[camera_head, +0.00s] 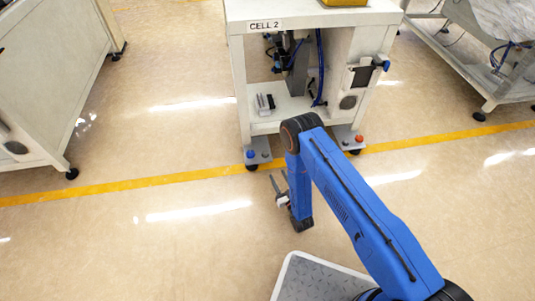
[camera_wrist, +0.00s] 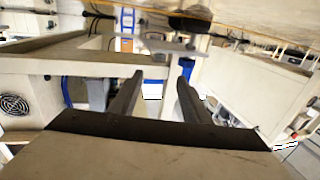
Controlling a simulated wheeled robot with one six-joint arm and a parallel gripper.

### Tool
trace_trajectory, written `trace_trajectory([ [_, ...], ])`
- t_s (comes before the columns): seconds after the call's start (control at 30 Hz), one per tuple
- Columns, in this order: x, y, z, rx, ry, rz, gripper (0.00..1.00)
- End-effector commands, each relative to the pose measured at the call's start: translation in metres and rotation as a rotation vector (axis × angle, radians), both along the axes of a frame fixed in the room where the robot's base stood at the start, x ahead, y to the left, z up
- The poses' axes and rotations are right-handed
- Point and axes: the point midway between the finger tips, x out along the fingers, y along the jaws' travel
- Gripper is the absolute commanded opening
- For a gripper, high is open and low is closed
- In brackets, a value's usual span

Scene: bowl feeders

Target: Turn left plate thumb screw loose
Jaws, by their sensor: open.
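The white CELL 2 cabinet (camera_head: 242,85) stands ahead of my arm in the head view. A left plate (camera_head: 258,160) sits low at its front left foot, with a blue thumb screw (camera_head: 250,154) on it. A right plate (camera_head: 345,136) at the other front foot carries an orange-red knob (camera_head: 360,139). My gripper (camera_head: 278,182) is in front of the left plate, a little right of the blue screw and apart from it. In the wrist view my gripper (camera_wrist: 160,80) has its two dark fingers spread with nothing held between them. I cannot clearly identify the screw there.
A yellow floor line (camera_head: 130,184) runs past the cabinet's feet. Other white cabinets stand at the left (camera_head: 50,90) and upper right (camera_head: 455,55). The cabinet's open shelf holds a small grey block (camera_head: 265,102). The floor left of my gripper is clear.

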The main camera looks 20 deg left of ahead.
Motion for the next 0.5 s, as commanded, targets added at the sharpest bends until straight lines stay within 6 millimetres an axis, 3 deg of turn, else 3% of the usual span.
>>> trace_trajectory([
  [0.17,0.011,0.011,0.0,0.002,-0.002,0.0,0.43],
  [0.5,0.052,0.052,0.001,0.002,-0.002,0.0,0.43],
])
